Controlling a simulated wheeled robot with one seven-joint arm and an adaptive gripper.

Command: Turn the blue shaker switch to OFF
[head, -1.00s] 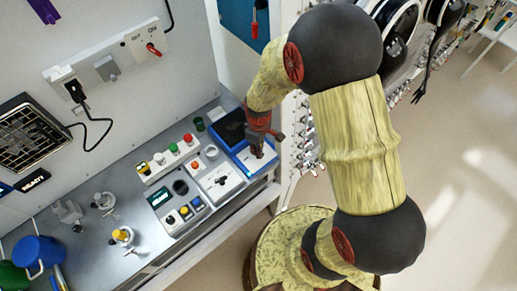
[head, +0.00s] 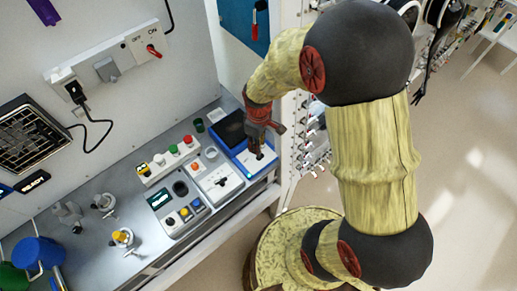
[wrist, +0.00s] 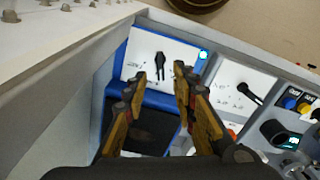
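The blue shaker (head: 233,149) is at the right end of the bench, with a dark platform and a white front panel (wrist: 137,48). Its black switch (wrist: 161,62) stands roughly upright in the wrist view, on that panel. The small labels beside it cannot be read clearly, so its setting is unclear. My gripper (head: 260,145) is over the panel in the head view. In the wrist view its fingers (wrist: 162,78) are apart, with the switch just beyond the gap between the tips. No contact can be made out, and nothing is held.
A white device (head: 220,181) with a similar black lever (wrist: 250,93) stands beside the shaker. A block with red, green and white buttons (head: 171,160) and a grey unit with yellow and blue knobs (head: 184,214) are close by. The enclosure wall (wrist: 60,55) runs along the left in the wrist view.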

